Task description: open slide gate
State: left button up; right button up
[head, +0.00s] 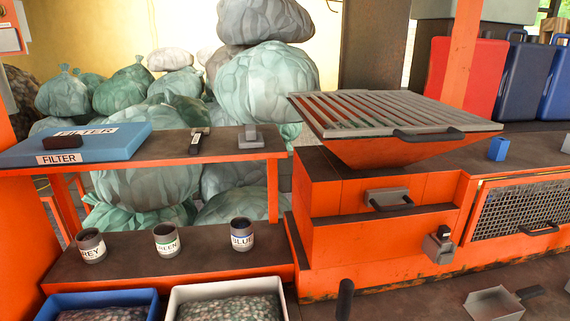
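A small grey plate with a dark bar handle (388,198), which looks like the slide gate, sits in the front of the orange machine (345,235), below the hopper. It lies close against the orange front, and I cannot tell how far in it is. A grey slotted grate with its own dark handle (395,112) covers the orange hopper (375,150). Neither of my grippers is in view.
A grey block with a dark knob (439,245) juts from the machine's lower front. A mesh panel (520,207) is at right. Labelled cups (165,240) stand on the left shelf above bins of pellets. A dark upright rod (345,298) and a scoop (495,303) are in front.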

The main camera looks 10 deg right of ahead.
aim_at(376, 198)
jog(key=k+z, duration=0.35)
jog(key=k+l+z, duration=0.15)
jog(key=z, duration=0.2)
jog(key=k+l+z, duration=0.35)
jog(key=j, duration=0.1)
